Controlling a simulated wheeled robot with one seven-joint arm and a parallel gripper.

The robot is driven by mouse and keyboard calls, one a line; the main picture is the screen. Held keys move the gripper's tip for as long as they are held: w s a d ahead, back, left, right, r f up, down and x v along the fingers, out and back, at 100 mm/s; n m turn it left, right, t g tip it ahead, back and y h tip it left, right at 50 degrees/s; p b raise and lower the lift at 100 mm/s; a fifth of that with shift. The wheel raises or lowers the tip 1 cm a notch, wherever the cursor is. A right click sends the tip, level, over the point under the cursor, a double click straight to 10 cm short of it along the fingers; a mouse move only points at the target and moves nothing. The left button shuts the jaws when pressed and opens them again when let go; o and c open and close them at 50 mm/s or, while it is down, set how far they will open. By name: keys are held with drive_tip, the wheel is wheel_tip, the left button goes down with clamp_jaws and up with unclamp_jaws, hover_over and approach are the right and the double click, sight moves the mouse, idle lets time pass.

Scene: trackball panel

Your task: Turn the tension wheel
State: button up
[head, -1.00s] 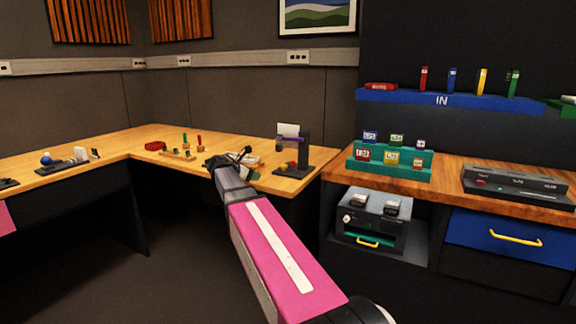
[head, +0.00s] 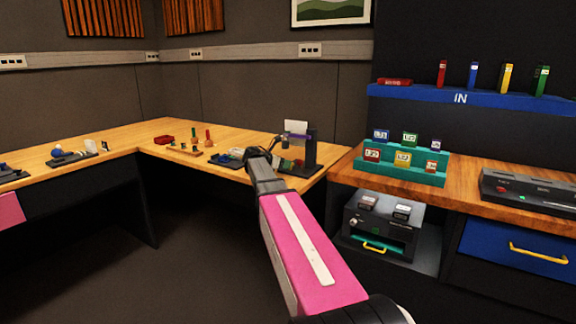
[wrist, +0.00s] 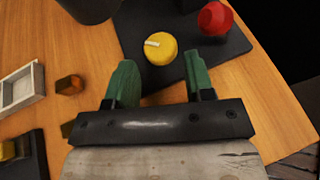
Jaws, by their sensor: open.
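A yellow round wheel with a white mark (wrist: 160,48) sits on a black base plate (wrist: 222,66) in the wrist view, beside a red ball (wrist: 214,18). It looks like the tension wheel, though no label is readable. My gripper (wrist: 160,60) is open, its two green fingers spread on either side of the wheel's near edge. Nothing is between the fingers except the view of the wheel, and I cannot tell whether they touch it. In the head view my gripper (head: 268,157) is over the desk's right end, just left of a dark stand (head: 311,148); the wheel is mostly hidden there.
A small open white tray (wrist: 20,88) and a brown block (wrist: 69,85) lie left of my gripper on the wooden desk (head: 150,135). A teal stepped rack (head: 430,172) stands on the right counter. Small parts sit further left on the desk.

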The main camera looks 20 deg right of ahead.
drive_tip(key=shift+x, duration=1.65)
drive_tip(key=c, duration=0.6)
drive_tip(key=shift+w+m+g+h, duration=0.2)
drive_tip(key=shift+m+g, duration=0.35)
drive_tip(key=shift+g, duration=0.05)
drive_tip(key=shift+w+m+g+h, duration=0.15)
drive_tip(key=shift+m+g+h, duration=0.05)
drive_tip(key=shift+m+g, duration=1.55)
drive_tip(key=shift+g, duration=0.25)
drive_tip(key=shift+s, duration=0.1)
drive_tip(key=o, duration=0.6)
